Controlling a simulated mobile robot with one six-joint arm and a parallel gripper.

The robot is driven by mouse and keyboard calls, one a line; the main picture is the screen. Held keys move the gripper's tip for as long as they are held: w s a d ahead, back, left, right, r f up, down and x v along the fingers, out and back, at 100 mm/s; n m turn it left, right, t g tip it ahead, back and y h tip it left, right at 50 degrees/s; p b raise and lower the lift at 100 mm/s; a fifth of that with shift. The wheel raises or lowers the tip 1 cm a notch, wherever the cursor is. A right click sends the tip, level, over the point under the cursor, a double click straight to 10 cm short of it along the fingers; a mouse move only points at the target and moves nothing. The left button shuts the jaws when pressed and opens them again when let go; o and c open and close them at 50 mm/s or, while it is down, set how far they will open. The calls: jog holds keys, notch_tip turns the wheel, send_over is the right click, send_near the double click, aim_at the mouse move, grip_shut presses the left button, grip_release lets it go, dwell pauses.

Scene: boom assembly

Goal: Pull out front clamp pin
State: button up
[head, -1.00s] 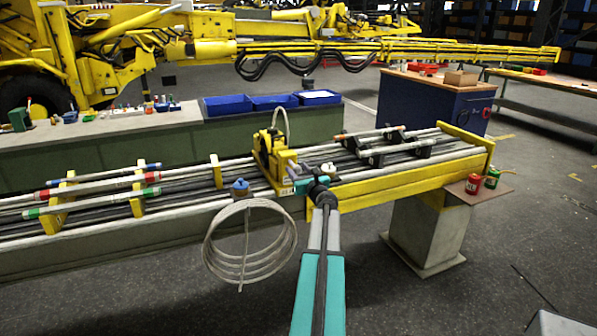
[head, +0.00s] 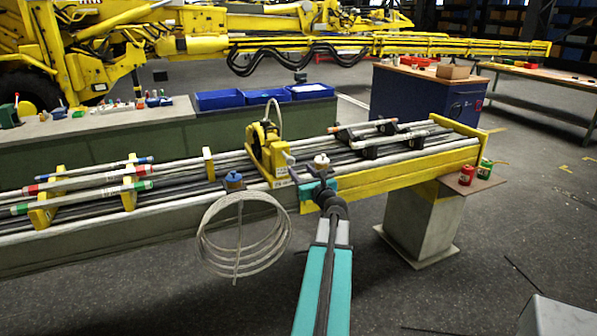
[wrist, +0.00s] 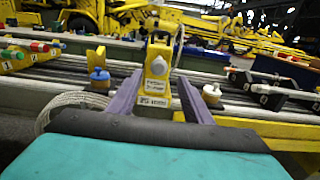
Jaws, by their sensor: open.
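The yellow clamp (head: 263,152) stands upright on the rail bench, with a grey round-headed pin (head: 290,158) on its near face. In the wrist view the pin head (wrist: 158,66) shows above a small white label plate, near the middle. My gripper (head: 312,183) is in front of the clamp and slightly right of it in the head view. In the wrist view its two dark purple fingers (wrist: 158,82) are spread wide, one on each side of the clamp face. Nothing is between them in grip. The gap in depth to the pin is hard to tell.
A blue-capped pot (head: 233,181) with a hanging wire coil (head: 243,238) is left of the clamp. A white-capped pot (head: 321,161) sits close by my right finger. Hoses and rods lie along the bench. Red and green cans (head: 467,175) stand at the right end.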

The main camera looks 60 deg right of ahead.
jog(key=shift+v, duration=1.85)
